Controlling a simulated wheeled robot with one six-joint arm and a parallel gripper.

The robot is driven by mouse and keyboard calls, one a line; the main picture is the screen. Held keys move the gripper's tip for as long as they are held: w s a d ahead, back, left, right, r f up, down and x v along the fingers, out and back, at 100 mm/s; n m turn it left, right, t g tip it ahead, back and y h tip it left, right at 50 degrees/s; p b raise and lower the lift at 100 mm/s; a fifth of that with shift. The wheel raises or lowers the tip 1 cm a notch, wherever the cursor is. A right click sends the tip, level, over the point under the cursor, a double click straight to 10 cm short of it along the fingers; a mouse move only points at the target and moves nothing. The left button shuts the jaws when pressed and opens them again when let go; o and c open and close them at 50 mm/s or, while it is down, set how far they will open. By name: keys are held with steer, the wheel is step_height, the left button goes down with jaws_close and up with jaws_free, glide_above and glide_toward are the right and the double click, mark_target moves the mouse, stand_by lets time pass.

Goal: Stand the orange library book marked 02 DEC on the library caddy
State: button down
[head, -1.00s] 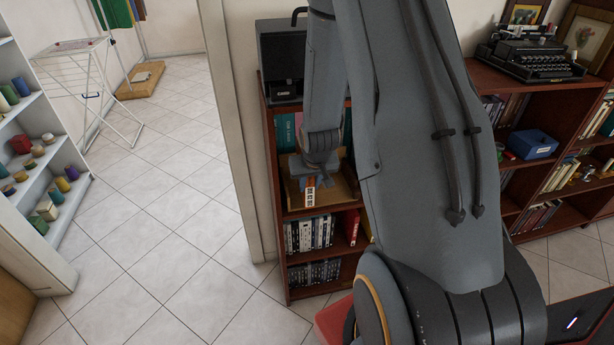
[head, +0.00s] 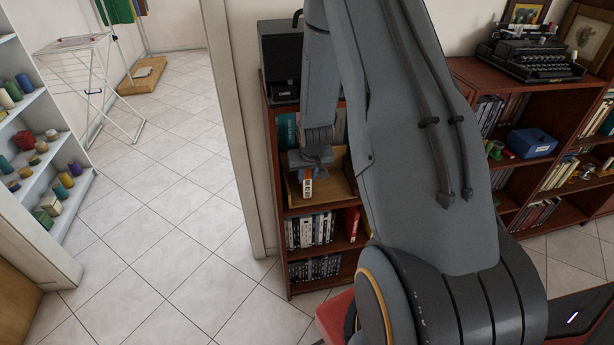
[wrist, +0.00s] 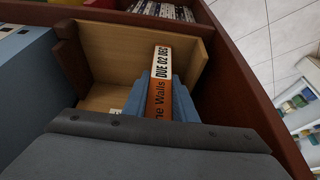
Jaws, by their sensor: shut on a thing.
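The orange library book (wrist: 160,85) has a white label reading DUE 02 DEC on its spine; it also shows in the head view (head: 307,187). My gripper (wrist: 158,98) is shut on the book, with a blue-grey finger beside it; it also shows in the head view (head: 307,170). The light wooden library caddy (wrist: 112,52) sits on a bookcase shelf, with its floor and raised walls visible around the book. It shows in the head view (head: 338,184) behind the gripper. The book's lower end is hidden, so I cannot tell whether it touches the caddy.
The dark red bookcase (head: 275,215) encloses the caddy, with its side panel close by in the wrist view. Below stand rows of books (head: 310,230). A blue-grey surface (wrist: 25,75) is left of the caddy. A black box (head: 282,60) stands on top.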

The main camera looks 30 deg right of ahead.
steer(key=c, duration=1.4)
jaws_free()
steer(key=shift+c, duration=0.2)
steer(key=shift+r, duration=0.3)
steer(key=p+v, duration=0.2)
steer(key=v, duration=1)
steer(key=s+a+r+n+g, duration=0.1)
steer(key=s+a+r, duration=0.4)
steer(key=s+a, duration=0.3)
steer(key=s+a+r+n+g+y, duration=0.1)
steer(key=s+a+r+n, duration=0.1)
steer(key=s+a+r, duration=0.4)
steer(key=s+a, duration=0.2)
steer(key=s, duration=0.2)
steer(key=shift+s+g, duration=0.25)
steer(key=shift+g, duration=0.05)
